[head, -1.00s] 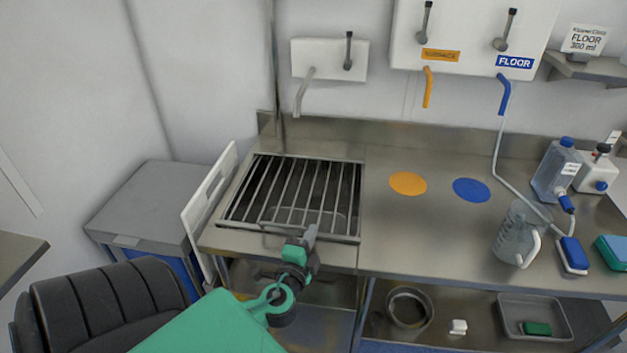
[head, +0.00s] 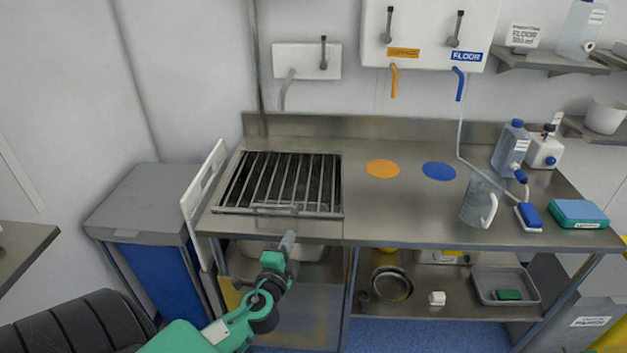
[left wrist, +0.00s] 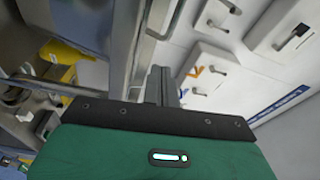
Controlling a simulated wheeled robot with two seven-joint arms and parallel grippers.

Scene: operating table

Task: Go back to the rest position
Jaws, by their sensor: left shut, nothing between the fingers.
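My left gripper (head: 288,241) is in front of the steel counter (head: 400,222), near the front edge of the grated sink. Its fingers are shut with nothing between them. In the left wrist view the shut fingers (left wrist: 160,86) show beyond the green and black gripper body, pointing towards the counter and wall. My right gripper is not in either view.
The barred sink grate (head: 285,182) lies at the counter's left. A clear jug (head: 478,202), a blue-capped bottle (head: 510,148) and a teal box (head: 579,213) stand at the right. A black chair (head: 75,325) is at lower left. A grey bin (head: 140,205) stands left.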

